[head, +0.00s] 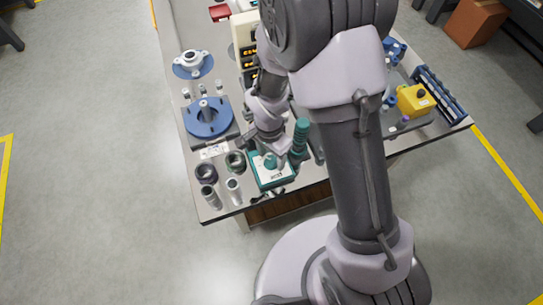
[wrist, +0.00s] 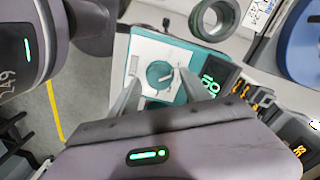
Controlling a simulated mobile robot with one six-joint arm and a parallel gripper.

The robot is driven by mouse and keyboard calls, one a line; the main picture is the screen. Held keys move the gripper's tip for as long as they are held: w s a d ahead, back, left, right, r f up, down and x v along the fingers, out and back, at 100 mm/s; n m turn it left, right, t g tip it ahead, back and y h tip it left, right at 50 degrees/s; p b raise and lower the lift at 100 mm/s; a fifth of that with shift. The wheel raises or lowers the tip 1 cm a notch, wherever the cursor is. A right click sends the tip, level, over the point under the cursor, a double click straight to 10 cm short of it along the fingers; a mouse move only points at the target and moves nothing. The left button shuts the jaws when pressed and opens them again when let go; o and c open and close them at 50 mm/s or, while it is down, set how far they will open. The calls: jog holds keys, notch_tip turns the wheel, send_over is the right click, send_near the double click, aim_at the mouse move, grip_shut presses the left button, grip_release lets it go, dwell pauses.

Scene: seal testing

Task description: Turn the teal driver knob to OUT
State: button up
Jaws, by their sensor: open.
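The teal driver knob (wrist: 159,73) sits on the white face of a teal-edged driver box (wrist: 150,48). In the head view the driver box (head: 275,180) stands near the table's front edge, and its knob (head: 269,160) shows just beside my gripper. In the wrist view my gripper (wrist: 152,82) is open, with one finger on each side of the knob. I cannot tell whether the fingers touch it. The box's display shows green digits. The knob's pointer and the OUT mark are too small to read.
Dark rings (head: 206,172) and metal cylinders (head: 234,190) stand left of the box. A teal ribbed cylinder (head: 300,135) stands close on its right. A blue round fixture (head: 207,117) lies behind on the left. A yellow button box (head: 415,100) is at the right.

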grip_shut()
jog(key=shift+n, duration=0.3)
jog(key=n, duration=0.3)
jog(key=shift+a, duration=0.1)
jog(key=shift+n, duration=2.1)
grip_release()
